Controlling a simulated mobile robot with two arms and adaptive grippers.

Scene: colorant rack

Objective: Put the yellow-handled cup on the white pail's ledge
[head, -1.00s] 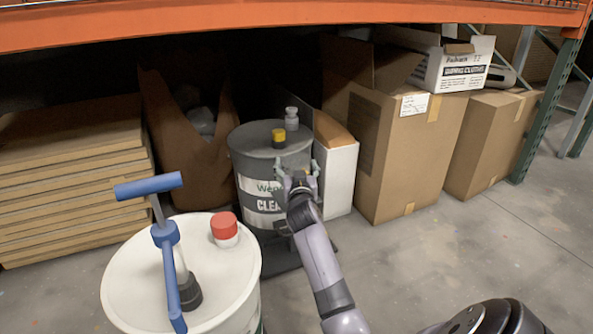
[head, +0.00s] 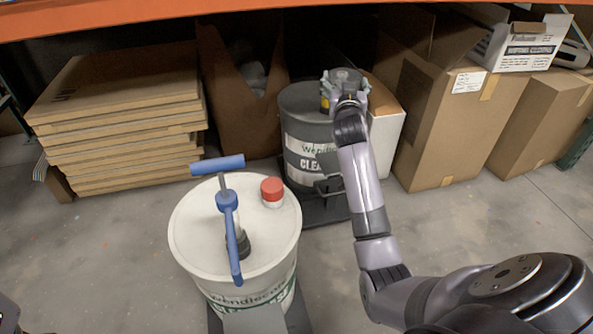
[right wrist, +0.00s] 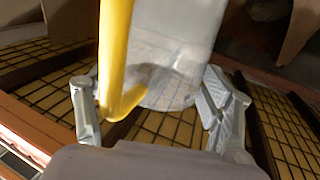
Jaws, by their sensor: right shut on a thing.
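The yellow-handled cup shows in the right wrist view as a pale, cloudy body (right wrist: 172,55) with a yellow handle (right wrist: 115,50). It sits between the two grey fingers of my right gripper (right wrist: 165,110), which is shut on it. In the head view, my right gripper (head: 346,90) is over the top of the grey drum at the back, and the cup cannot be made out there. The white pail (head: 190,235) stands nearer, left of my right arm, with a blue-handled pump (head: 228,205) and a red cap (head: 272,190) on top. My left gripper is out of view.
The grey drum (head: 302,130) has a yellow spot (head: 325,103) by the gripper, perhaps its cap. Cardboard boxes (head: 450,130) stand right of it, flat stacked boards (head: 120,110) left. An orange rack beam (head: 200,18) crosses above. Floor right of the arm is clear.

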